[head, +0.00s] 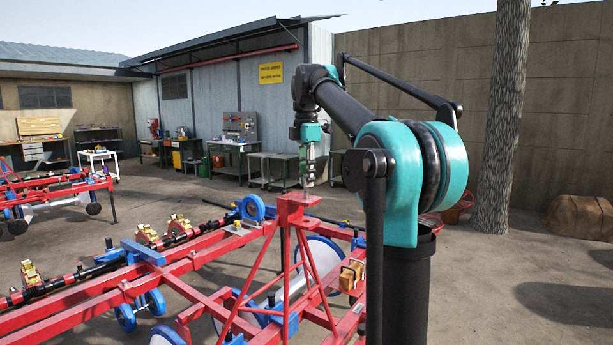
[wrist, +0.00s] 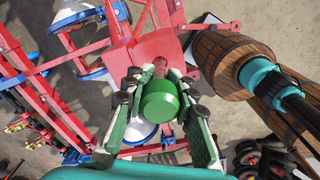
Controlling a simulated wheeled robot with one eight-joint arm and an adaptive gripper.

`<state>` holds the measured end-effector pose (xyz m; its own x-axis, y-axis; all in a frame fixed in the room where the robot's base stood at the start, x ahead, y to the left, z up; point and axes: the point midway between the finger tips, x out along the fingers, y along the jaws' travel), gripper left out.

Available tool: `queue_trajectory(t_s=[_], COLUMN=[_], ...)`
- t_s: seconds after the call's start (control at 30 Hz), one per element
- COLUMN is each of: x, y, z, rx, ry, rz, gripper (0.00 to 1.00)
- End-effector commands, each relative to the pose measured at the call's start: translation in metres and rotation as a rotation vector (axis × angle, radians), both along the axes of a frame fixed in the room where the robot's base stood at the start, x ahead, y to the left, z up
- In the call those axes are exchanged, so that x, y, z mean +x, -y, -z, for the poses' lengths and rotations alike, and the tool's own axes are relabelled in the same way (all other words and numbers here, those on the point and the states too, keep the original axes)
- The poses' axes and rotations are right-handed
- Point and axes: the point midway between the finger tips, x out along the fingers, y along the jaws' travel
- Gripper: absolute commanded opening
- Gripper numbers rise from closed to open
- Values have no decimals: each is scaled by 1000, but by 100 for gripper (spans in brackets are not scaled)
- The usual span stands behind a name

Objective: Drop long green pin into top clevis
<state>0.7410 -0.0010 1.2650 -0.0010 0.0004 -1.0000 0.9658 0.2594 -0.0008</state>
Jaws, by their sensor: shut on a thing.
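My gripper (head: 307,168) hangs pointing down above the top of the red A-frame mast of the planter. In the wrist view my gripper (wrist: 160,78) is shut on the green pin (wrist: 160,101), whose round green head faces the camera between the fingers. The pin's lower part is mostly hidden by its head and the fingers. The red top clevis (head: 299,199) is at the mast's peak, just under the gripper. In the wrist view its red plate (wrist: 205,40) lies beyond the fingertips. I cannot tell whether the pin tip touches or enters the clevis hole.
The red planter frame (head: 190,262) with blue clamps and wheels spreads below and to the left. A wooden barrel (wrist: 225,62) shows right of the gripper in the wrist view. A tree trunk (head: 501,120) stands at the right. Workbenches (head: 240,150) line the shed behind.

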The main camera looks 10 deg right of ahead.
Motion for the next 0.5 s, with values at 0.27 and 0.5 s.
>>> queue_trajectory(t_s=[0.27, 0.5], x=[0, 0], y=[0, 0], z=[6, 12], rx=[0, 0], ry=[0, 0], rz=[0, 0], gripper=[0, 0])
